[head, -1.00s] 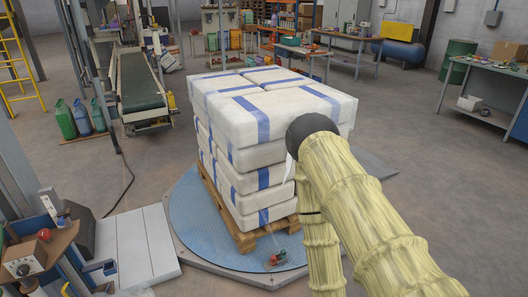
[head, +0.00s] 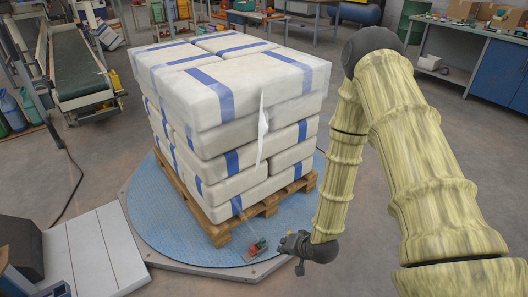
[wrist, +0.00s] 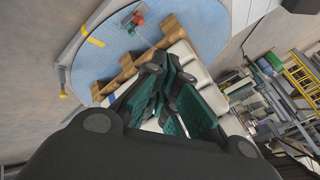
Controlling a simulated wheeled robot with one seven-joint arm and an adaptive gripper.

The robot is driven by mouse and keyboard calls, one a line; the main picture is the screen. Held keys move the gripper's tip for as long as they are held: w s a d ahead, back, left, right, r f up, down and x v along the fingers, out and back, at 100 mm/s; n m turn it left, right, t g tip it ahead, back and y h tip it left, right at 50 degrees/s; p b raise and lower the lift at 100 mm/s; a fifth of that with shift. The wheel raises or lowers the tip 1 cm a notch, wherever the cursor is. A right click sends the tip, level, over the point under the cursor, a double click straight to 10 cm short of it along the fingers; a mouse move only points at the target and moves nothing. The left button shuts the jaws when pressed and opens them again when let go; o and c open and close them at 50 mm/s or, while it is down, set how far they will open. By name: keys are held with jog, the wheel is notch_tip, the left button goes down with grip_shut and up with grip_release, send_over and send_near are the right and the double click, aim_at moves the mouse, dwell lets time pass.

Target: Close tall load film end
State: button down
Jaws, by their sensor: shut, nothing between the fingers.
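The tall load (head: 228,135) is a stack of white sacks with blue bands on a wooden pallet (head: 222,229). A loose white film end (head: 262,128) hangs down the stack's near corner, apart from the sacks at its lower tip. My gripper (head: 288,241) is low, right of the pallet's near corner and below the film end. In the wrist view its dark, green-padded fingers (wrist: 160,92) are shut and empty, in front of the pallet and sacks. A small red and green device (head: 258,246) sits by the turntable's near edge, just left of my gripper.
The blue round turntable (head: 160,215) carries the pallet. A grey ramp (head: 92,250) lies at the left, a conveyor (head: 78,75) behind it. A workbench (head: 470,60) stands at the back right. The floor to the right is clear.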

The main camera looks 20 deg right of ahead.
jog(key=w+d+r+m+t+y+b, duration=0.1)
jog(key=w+d+r+m+t+b, duration=0.15)
jog(key=w+r, duration=0.4)
jog(key=w+d+r+m+t+y+b, duration=0.1)
jog(key=w+d+r+m+t+b, duration=0.15)
jog(key=w, duration=0.65)
jog(key=m+t+y+b, duration=0.1)
jog(key=m+t+b, duration=0.15)
jog(key=t, duration=0.25)
send_near(257, 135)
jog(key=shift+a+r+x, duration=0.1)
jog(key=shift+r+x, duration=0.05)
jog(key=shift+x, duration=0.8)
jog(key=shift+a+r+x, duration=0.15)
jog(key=shift+r+x, duration=0.05)
jog(key=shift+x, duration=0.8)
jog(key=shift+s+a, duration=0.1)
